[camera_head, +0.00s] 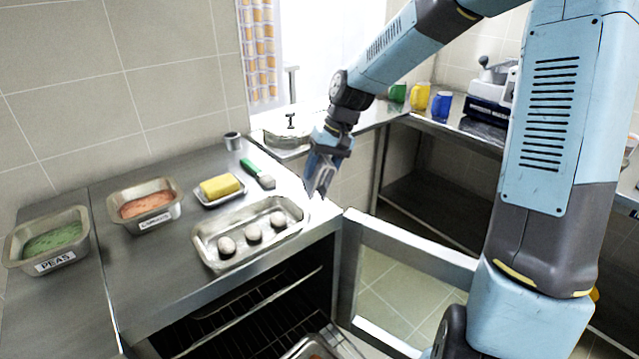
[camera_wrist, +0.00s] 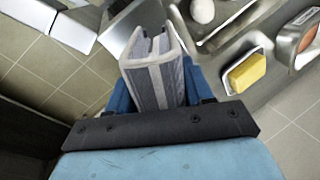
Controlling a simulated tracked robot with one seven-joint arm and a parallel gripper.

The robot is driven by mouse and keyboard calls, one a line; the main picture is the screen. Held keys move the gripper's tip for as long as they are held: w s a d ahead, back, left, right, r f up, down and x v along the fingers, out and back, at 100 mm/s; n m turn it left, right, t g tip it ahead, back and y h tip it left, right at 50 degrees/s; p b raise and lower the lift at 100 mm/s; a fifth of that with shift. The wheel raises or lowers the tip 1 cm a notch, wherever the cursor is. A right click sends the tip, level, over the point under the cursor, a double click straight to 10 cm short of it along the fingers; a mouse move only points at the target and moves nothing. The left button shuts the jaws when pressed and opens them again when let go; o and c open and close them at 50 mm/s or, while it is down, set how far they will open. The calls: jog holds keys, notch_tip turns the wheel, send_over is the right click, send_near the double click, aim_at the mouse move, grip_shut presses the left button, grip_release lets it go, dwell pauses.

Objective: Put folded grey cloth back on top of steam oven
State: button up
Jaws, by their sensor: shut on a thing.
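My gripper (camera_head: 322,172) is shut on the folded grey cloth (camera_wrist: 157,72), which has pale stripes and stands out from between the fingers in the wrist view. In the head view the cloth (camera_head: 318,176) hangs from the gripper at the right end of the steel top, near its right edge. I cannot tell whether it touches anything. The steam oven (camera_head: 150,275) is the steel unit with its top at left and centre. Its door (camera_head: 372,222) stands open to the right, and wire racks show inside.
On the oven top are a tray with several pale balls (camera_head: 207,258), a butter dish (camera_head: 220,188), a green-handled tool (camera_head: 257,174), a small metal cup (camera_head: 232,141), a carrots tin (camera_head: 145,203) and a peas tin (camera_head: 47,240). A lidded pot (camera_head: 288,128) stands behind. Coloured mugs (camera_head: 419,96) stand further right.

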jog(key=shift+w+d+f, duration=0.1)
jog(key=shift+w+f, duration=0.45)
jog(key=shift+f, duration=0.2)
jog(key=shift+w+f, duration=0.1)
jog(key=shift+f, duration=1.5)
jog(key=o, duration=1.2)
jog(key=shift+f, duration=0.1)
